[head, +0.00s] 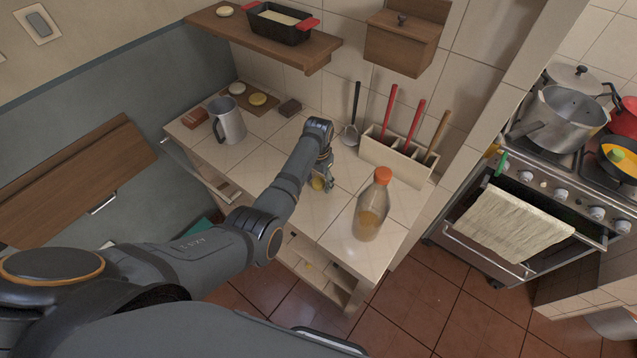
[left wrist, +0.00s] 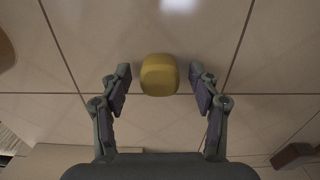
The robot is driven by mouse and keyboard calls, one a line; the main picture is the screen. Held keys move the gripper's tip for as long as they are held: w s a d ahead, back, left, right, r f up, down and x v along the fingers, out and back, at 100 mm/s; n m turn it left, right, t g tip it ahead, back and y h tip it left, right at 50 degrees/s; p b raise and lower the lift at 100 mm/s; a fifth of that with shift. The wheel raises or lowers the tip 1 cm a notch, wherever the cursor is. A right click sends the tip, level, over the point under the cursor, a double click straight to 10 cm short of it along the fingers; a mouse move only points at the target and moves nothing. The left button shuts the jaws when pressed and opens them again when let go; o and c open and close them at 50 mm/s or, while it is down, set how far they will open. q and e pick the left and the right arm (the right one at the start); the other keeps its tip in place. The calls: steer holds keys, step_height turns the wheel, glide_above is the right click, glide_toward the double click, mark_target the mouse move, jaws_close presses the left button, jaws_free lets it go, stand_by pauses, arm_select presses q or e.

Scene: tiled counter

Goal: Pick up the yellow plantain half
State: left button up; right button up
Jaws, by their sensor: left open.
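The yellow plantain half (left wrist: 159,75) lies on the tiled counter in the left wrist view, between the two fingertips of my left gripper (left wrist: 159,82). The fingers stand apart on either side of it, with a gap on each side. In the head view the plantain half (head: 317,184) shows as a small yellow piece beside my left gripper (head: 326,183), partly hidden by it. My left gripper is open and empty, low over the counter. My right gripper is in neither view.
A bottle with an orange cap (head: 372,205) stands right of the gripper. A utensil holder (head: 395,160) is behind it. The counter around the plantain half is clear.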

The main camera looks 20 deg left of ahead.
arm_select(q)
steer(key=c, duration=1.2)
steer(key=shift+r, duration=0.15)
